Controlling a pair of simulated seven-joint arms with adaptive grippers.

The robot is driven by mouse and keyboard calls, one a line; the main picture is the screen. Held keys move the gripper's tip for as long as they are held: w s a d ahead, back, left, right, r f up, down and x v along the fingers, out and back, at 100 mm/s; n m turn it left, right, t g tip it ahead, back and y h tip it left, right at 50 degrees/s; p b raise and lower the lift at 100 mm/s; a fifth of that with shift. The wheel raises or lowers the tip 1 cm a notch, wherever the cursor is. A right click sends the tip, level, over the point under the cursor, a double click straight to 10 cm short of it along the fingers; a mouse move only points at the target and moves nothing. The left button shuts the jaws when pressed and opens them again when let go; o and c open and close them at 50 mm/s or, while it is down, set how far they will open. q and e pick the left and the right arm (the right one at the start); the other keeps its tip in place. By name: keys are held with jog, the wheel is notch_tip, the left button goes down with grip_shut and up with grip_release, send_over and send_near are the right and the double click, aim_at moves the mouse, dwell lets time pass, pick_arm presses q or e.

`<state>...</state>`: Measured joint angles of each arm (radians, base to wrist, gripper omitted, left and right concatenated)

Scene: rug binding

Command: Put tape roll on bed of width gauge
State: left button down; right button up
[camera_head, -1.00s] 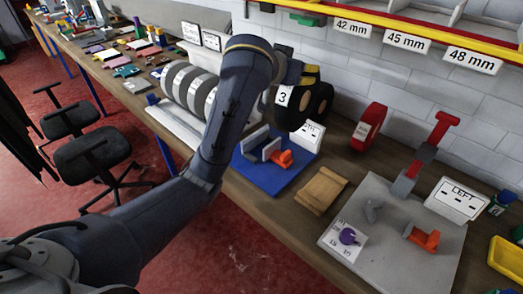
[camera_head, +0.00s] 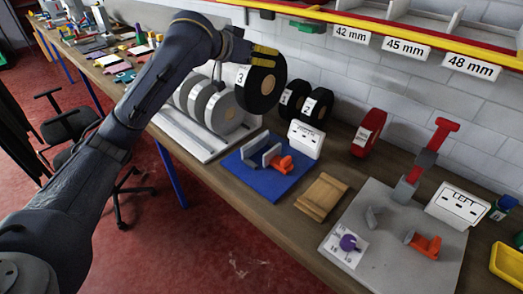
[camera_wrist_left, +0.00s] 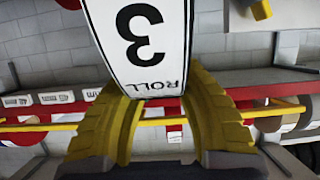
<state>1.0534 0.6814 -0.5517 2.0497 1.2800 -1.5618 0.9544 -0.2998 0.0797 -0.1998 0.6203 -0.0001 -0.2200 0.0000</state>
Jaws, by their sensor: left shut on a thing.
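My left gripper (camera_head: 264,56) has yellow fingers and is shut on a black tape roll (camera_head: 262,88) with a white label reading 3. It holds the roll upright in the air, in front of the wall and above the bench. In the left wrist view the white label (camera_wrist_left: 140,40) reads "3 ROLL" upside down between the fingers (camera_wrist_left: 158,95). A blue base (camera_head: 268,178) on the bench carries grey upright plates and an orange clamp, with a small sign (camera_head: 306,139) behind. I cannot tell for sure whether it is the width gauge. My right gripper is not in view.
Large grey rolls (camera_head: 223,108) stand on a white rack. Two black rolls (camera_head: 317,106) and a red roll (camera_head: 369,133) stand by the wall. A wooden block (camera_head: 322,196) lies beside a grey plate (camera_head: 395,262) with a red post, orange clamp and "LEFT" sign. A shelf (camera_head: 440,36) runs above.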

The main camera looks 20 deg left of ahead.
pick_arm(q)
jog(key=shift+s+d+f, duration=0.1)
jog(key=shift+d+f, duration=0.15)
notch_tip(320, 180, down, 19)
dwell(0.7)
jog(key=shift+f, duration=0.1)
jog(key=c, duration=1)
grip_release()
jog(key=shift+f, duration=0.1)
jog(key=v, duration=1.2)
jog(key=shift+r, duration=0.25)
